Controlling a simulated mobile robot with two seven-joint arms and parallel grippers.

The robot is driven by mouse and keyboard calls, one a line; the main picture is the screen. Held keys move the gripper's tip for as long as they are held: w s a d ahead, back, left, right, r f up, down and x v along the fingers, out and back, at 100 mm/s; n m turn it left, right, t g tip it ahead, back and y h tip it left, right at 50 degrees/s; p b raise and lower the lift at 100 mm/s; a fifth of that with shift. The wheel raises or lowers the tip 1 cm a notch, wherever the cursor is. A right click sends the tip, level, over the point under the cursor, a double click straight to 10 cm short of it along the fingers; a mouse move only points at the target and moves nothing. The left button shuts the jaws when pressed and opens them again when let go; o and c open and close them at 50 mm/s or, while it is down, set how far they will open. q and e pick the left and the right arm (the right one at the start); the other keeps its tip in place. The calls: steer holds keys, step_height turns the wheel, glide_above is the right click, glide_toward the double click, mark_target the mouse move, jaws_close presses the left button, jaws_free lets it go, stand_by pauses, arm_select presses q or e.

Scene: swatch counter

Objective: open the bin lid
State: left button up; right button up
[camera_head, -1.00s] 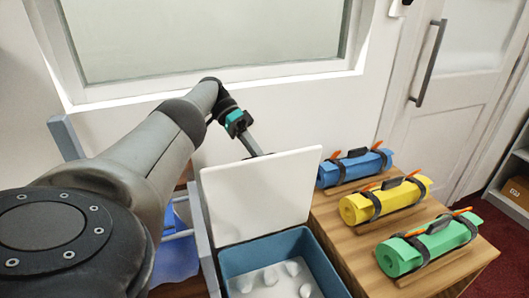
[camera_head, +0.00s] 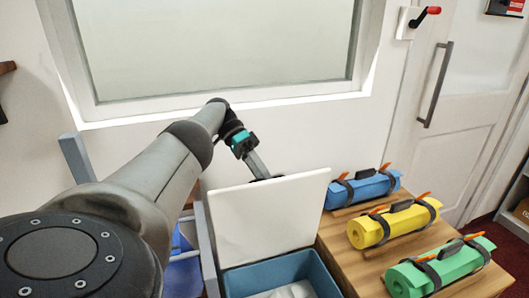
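The blue-grey bin (camera_head: 318,268) stands at the bottom centre, and its white lid (camera_head: 268,218) is raised, standing up steeply at the bin's back edge. Part of the bin's inside shows, with pale shapes at the bottom, cut off by the picture's edge. My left gripper (camera_head: 261,174) reaches down to the lid's top edge from behind. Its fingertips are partly hidden by the lid, so I cannot tell whether they grip it or only touch it. My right gripper is not in view.
A wooden counter (camera_head: 345,262) right of the bin holds blue (camera_head: 364,189), yellow (camera_head: 395,223) and green (camera_head: 440,268) rolls with black straps. A blue-grey frame (camera_head: 76,157) stands left of the bin. A window and a white door (camera_head: 470,110) are behind.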

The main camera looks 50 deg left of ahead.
arm_select(q)
step_height(320, 180, up, 20)
steer(key=p, duration=1.3)
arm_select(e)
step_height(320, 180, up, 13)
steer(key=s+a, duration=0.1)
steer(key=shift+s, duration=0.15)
arm_select(q)
steer(key=shift+s, duration=0.1)
